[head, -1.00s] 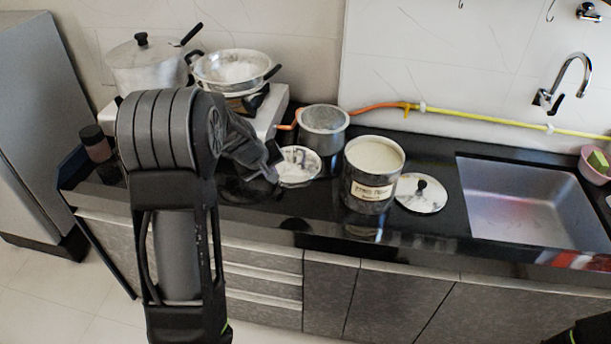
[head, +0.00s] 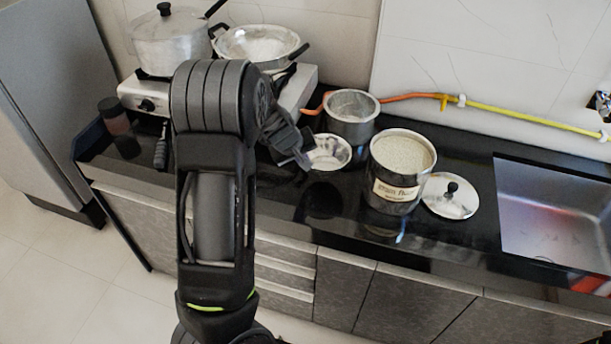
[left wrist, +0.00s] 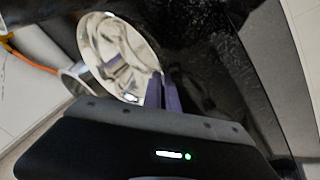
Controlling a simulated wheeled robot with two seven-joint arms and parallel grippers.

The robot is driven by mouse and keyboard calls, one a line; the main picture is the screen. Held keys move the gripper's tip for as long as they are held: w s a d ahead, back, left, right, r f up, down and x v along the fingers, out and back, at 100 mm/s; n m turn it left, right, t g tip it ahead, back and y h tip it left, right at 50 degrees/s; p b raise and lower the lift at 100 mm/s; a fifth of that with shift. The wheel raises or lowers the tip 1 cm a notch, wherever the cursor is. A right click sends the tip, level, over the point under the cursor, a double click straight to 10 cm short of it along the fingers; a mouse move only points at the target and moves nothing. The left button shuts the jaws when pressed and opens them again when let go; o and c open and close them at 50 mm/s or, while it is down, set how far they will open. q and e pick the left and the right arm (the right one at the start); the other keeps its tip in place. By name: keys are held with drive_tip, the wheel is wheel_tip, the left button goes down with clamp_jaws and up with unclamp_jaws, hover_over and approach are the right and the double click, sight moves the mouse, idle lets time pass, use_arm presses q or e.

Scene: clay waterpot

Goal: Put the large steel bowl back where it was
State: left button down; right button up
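The steel bowl (head: 331,151) is shiny and shallow, just in front of the small steel pot (head: 352,113). My left gripper (head: 300,152) is at the bowl's left edge. In the left wrist view the bowl (left wrist: 112,45) opens toward the camera, and its rim meets my left gripper's fingers (left wrist: 162,92). The fingers are close together and look shut on the rim. Whether the bowl touches the counter or is slightly above it, I cannot tell. My right gripper is not in view.
A labelled flour canister (head: 397,178) and a lid (head: 450,197) stand right of the bowl, then the sink (head: 555,215). A stove (head: 145,98) at the back left holds a lidded pot (head: 170,45) and a pan (head: 258,45). Black counter (head: 330,205) in front of the bowl is bare.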

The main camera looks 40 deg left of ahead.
use_arm(q)
drive_tip(key=shift+s+f, duration=0.1)
drive_tip(key=shift+f, duration=0.75)
wheel_tip(320, 180, down, 4)
drive_tip(key=shift+r+b, duration=0.1)
drive_tip(key=shift+b, duration=0.85)
drive_tip(key=shift+f, duration=0.2)
drive_tip(key=c, duration=1.7)
unclamp_jaws()
